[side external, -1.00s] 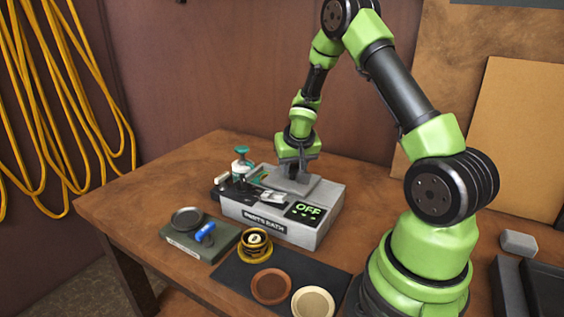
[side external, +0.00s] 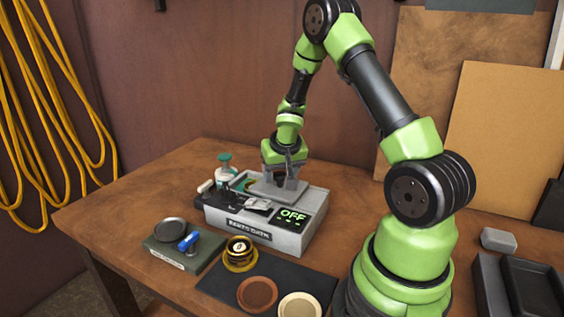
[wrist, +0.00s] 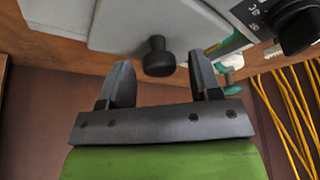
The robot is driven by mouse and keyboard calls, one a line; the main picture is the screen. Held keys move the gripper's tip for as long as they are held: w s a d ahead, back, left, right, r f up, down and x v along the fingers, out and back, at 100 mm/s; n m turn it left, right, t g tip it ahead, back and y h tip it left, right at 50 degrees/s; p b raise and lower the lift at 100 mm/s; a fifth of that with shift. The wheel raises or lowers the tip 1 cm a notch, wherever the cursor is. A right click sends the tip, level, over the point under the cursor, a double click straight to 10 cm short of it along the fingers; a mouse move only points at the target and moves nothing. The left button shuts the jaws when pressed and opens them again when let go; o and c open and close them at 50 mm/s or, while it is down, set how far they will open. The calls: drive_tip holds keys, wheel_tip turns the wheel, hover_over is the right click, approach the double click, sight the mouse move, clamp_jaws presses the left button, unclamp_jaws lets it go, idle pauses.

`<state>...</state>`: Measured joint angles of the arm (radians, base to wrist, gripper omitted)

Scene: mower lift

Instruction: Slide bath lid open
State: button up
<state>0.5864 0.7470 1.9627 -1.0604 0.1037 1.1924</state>
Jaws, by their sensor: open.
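The parts bath (side external: 265,236) is a light grey box with a glowing OFF panel on the table. Its flat grey lid (side external: 267,190) lies over the top, with a little teal showing beside its left part. My gripper (side external: 291,178) is above the lid, fingers pointing down. In the wrist view, the lid (wrist: 125,20) carries a black knob (wrist: 157,52). My two fingers (wrist: 160,72) are apart, one on each side of the knob's line, with a visible gap to it. I cannot tell how far down the knob they reach.
A green-topped bottle (side external: 225,172) stands behind the bath's left end. A grey-green tray (side external: 178,256) with a blue-handled tool is at front left. A dark mat (side external: 225,283) holds a yellow-rimmed part (side external: 240,258) and round discs. Yellow cords hang at left.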

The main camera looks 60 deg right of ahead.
sight(280, 174)
drive_tip(key=v, duration=0.9)
drive_tip(key=shift+r, duration=0.35)
drive_tip(key=shift+s+a, duration=0.1)
drive_tip(key=shift+s, duration=0.05)
drive_tip(key=w+d+f+m+g+y, duration=0.1)
drive_tip(key=f+m, duration=0.2)
drive_tip(key=m, duration=0.3)
drive_tip(key=w+d+f+m+g+y, duration=0.1)
drive_tip(key=f+m, duration=0.2)
drive_tip(key=m, duration=0.3)
drive_tip(key=w+d+f+m+g+y, duration=0.1)
drive_tip(key=f+m, duration=0.2)
drive_tip(key=m, duration=0.3)
drive_tip(key=shift+f, duration=0.1)
